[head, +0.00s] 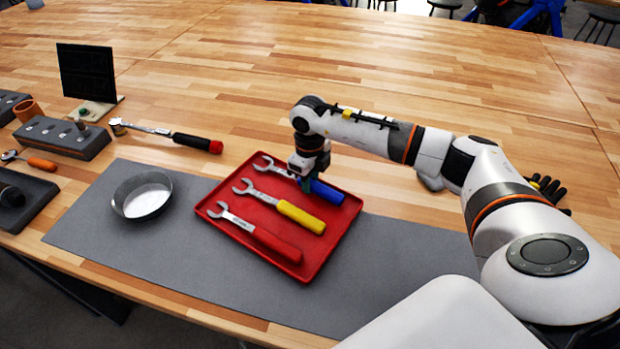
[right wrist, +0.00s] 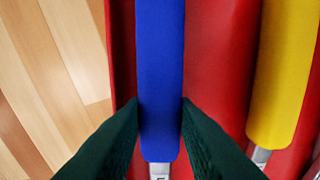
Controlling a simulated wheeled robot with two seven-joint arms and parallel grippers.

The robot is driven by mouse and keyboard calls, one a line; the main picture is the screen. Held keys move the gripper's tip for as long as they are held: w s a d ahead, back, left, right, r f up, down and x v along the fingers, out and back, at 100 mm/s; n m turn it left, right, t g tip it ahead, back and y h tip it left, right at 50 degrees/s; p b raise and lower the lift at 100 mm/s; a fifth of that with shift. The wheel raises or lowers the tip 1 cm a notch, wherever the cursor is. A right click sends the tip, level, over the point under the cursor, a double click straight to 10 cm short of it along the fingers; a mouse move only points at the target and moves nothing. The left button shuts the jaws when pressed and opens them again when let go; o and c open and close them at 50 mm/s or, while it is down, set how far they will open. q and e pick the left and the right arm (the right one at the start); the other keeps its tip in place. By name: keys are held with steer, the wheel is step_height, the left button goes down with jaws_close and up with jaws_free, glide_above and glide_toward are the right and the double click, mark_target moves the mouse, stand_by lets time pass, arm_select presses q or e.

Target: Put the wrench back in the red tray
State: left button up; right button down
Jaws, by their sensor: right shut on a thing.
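The red tray (head: 305,268) lies on the grey mat. A blue-handled wrench (head: 328,192) lies along the far side inside the tray's outline, its metal jaw to the left. I cannot tell whether it touches the tray floor. My right gripper (head: 307,183) is above it, shut on the blue handle near the metal shank. In the right wrist view the two dark fingers press both sides of the blue handle (right wrist: 160,75). A yellow-handled wrench (head: 300,217) and a red-handled wrench (head: 275,244) lie beside it in the tray. My left gripper is not in view.
A metal bowl (head: 142,195) stands on the grey mat (head: 150,257) left of the tray. A torque wrench (head: 170,136) lies behind the mat. A dark panel (head: 87,72) and grey holder block (head: 62,137) stand at left.

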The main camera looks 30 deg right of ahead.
steer(key=shift+f, duration=0.25)
steer(key=c, duration=1.1)
jaws_free()
steer(key=shift+o, duration=0.2)
steer(key=shift+o, duration=0.7)
steer(key=shift+r, duration=0.1)
